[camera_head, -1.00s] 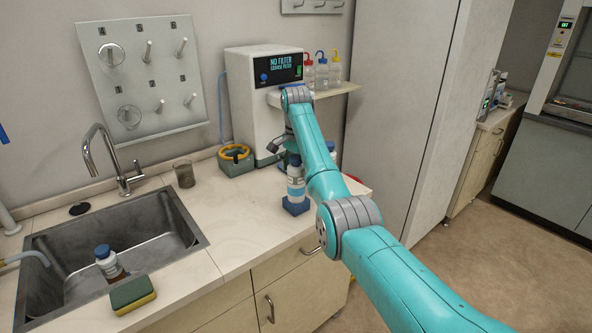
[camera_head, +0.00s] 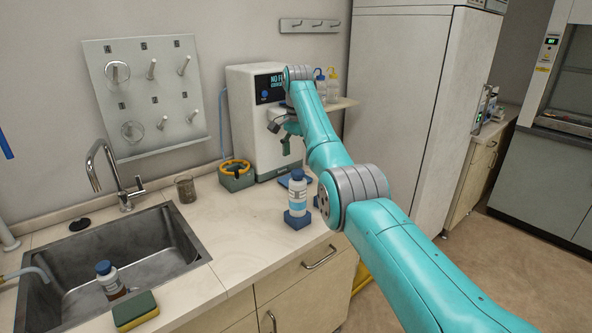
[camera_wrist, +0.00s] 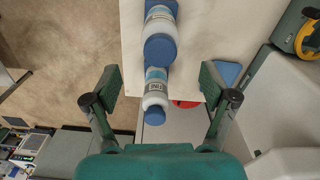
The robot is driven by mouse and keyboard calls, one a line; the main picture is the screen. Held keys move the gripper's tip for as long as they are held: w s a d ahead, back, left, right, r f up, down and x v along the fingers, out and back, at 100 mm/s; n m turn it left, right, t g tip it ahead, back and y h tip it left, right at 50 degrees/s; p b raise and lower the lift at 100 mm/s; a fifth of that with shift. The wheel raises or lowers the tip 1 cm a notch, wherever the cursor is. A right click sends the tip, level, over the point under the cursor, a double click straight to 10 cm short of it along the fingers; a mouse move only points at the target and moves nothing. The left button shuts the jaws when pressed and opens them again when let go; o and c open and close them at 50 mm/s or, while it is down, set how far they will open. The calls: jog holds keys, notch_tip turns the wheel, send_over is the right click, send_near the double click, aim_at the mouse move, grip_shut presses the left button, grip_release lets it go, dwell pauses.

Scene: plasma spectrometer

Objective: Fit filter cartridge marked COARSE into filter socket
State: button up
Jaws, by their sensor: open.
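My gripper is open and empty in the wrist view (camera_wrist: 161,88). Its green fingers stand wide apart on either side of a white bottle with a blue cap (camera_wrist: 156,92); nothing is between the pads in contact. In the head view one finger of my gripper (camera_head: 287,145) shows before the white machine (camera_head: 247,130), whose dark screen begins "NO", the rest covered by my arm. No cartridge marked COARSE can be made out, and I cannot pick out the filter socket. A labelled white bottle (camera_head: 297,190) stands upright in a blue holder (camera_head: 297,220) on the counter.
A second blue-capped bottle (camera_wrist: 160,35) shows in the wrist view. A green container with a yellow ring (camera_head: 236,174) and a beaker (camera_head: 186,188) stand left of the machine. A sink (camera_head: 60,240), peg board (camera_head: 145,95) and sponge (camera_head: 135,312) are farther left. The counter's middle is clear.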

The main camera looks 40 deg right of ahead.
jog(key=shift+r, duration=0.95)
jog(key=shift+s, duration=0.1)
